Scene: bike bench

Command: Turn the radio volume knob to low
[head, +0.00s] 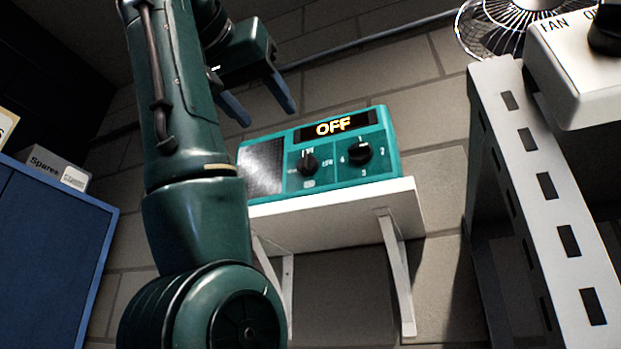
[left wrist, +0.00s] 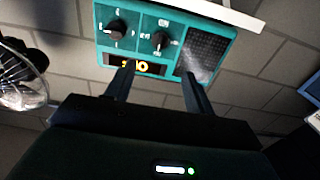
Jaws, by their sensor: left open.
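The teal radio (head: 345,177) stands on a white wall shelf, and its display (head: 333,126) reads OFF. It has two black knobs: a left knob (head: 307,163) and a right knob (head: 359,151) with numbers around it. The radio also shows upside down in the left wrist view (left wrist: 222,38), with the volume-side knob (left wrist: 158,41) between the finger directions. My left gripper (head: 263,108) is open and empty, above and in front of the radio's left part. Its fingers (left wrist: 158,85) appear apart from the knobs. My right gripper is not in view.
The white shelf (head: 405,205) has brackets below it. A grey perforated rack post (head: 540,190) stands at the right, with a white fan control box (head: 580,75) and a wire fan (head: 490,30). A blue cabinet (head: 50,250) with a Spares box (head: 50,165) is at the left.

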